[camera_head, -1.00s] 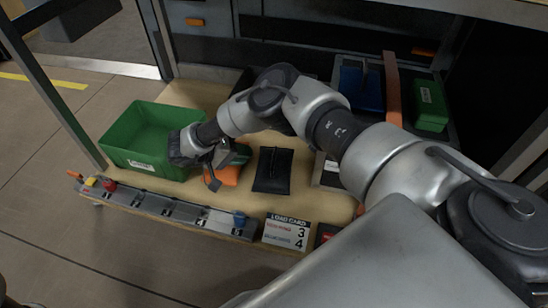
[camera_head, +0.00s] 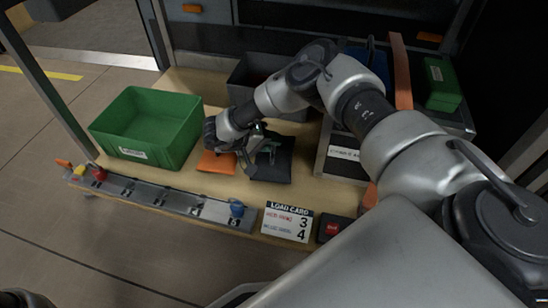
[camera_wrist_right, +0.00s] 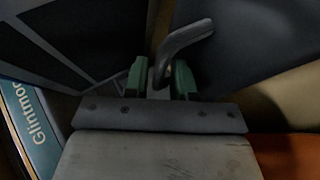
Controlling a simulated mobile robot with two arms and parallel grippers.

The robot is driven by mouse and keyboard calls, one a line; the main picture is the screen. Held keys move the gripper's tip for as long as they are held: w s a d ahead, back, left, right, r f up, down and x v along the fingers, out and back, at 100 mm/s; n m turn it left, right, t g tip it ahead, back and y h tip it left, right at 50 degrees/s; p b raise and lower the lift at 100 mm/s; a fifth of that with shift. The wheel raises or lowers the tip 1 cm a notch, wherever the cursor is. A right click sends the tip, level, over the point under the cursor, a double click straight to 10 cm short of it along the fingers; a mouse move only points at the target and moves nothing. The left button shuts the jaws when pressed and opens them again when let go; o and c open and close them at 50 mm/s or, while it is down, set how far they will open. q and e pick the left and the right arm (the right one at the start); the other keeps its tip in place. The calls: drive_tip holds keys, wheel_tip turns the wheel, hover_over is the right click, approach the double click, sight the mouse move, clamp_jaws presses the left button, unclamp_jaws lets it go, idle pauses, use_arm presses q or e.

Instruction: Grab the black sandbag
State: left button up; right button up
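The black sandbag (camera_head: 275,165) lies on the wooden shelf, right of the orange sandbag (camera_head: 215,163). My right gripper (camera_head: 258,148) is over the black sandbag's left part and hides some of it. In the right wrist view, the green-tipped fingers of my right gripper (camera_wrist_right: 161,80) stand apart on either side of a grey strap-like handle (camera_wrist_right: 185,40). The dark bag surface (camera_wrist_right: 240,45) fills the upper right there. I see no clear contact between fingers and handle. My left gripper is not in view.
A green bin (camera_head: 150,125) stands left of the bags. A dark grey bin (camera_head: 250,75) is behind. A numbered rail (camera_head: 150,195) and a load card (camera_head: 288,222) line the front edge. A grey tray (camera_head: 340,160) is at right.

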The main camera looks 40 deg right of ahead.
clamp_jaws()
drive_tip(key=shift+r, duration=0.1)
idle(1.2)
